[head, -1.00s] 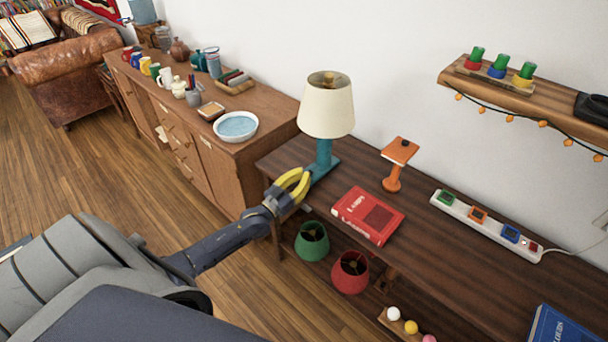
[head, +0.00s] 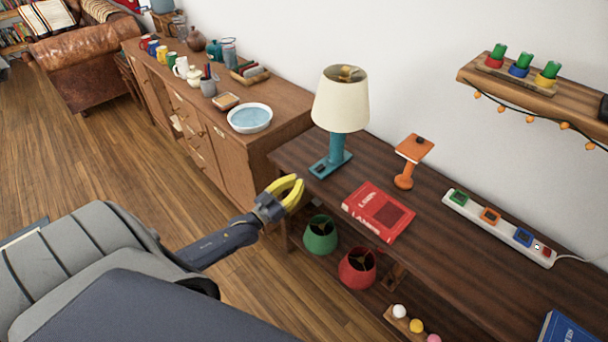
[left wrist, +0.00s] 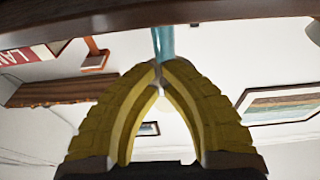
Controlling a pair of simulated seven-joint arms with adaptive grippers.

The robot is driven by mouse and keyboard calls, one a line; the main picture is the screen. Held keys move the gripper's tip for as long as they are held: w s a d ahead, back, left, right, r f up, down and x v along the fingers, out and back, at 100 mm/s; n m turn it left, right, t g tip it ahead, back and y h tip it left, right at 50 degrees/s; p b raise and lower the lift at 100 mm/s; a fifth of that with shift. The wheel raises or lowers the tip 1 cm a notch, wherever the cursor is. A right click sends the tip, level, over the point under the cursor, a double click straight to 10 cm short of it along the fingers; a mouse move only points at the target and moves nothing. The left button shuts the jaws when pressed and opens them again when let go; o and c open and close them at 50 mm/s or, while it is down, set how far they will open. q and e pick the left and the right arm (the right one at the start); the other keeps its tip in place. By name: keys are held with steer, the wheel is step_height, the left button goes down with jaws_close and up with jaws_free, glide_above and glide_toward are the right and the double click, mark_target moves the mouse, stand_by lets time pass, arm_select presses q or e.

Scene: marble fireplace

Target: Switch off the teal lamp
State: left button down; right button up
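The teal lamp (head: 337,150) stands upright at the back left of the dark wooden table. It has a cream shade and a teal base with a small dark switch (head: 320,168) on its front part. Whether its bulb glows, I cannot tell. My left gripper (head: 300,186), with yellow fingers, is in front of the table's left end, apart from the lamp. In the left wrist view its fingertips (left wrist: 157,66) meet with nothing held between them, and the teal stem (left wrist: 163,42) shows beyond them. My right gripper is not in view.
A red book (head: 379,211), an orange lamp-like stand (head: 405,178) and a white power strip (head: 500,228) with coloured switches lie right of the lamp. Green (head: 320,236) and red (head: 357,268) shades are below. A sideboard (head: 225,160) stands behind left. A wall shelf (head: 530,92) is at right.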

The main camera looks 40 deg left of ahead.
arm_select(q)
steer(key=shift+s+a+f, duration=0.1)
steer(key=shift+s+f, duration=0.1)
steer(key=shift+s, duration=0.25)
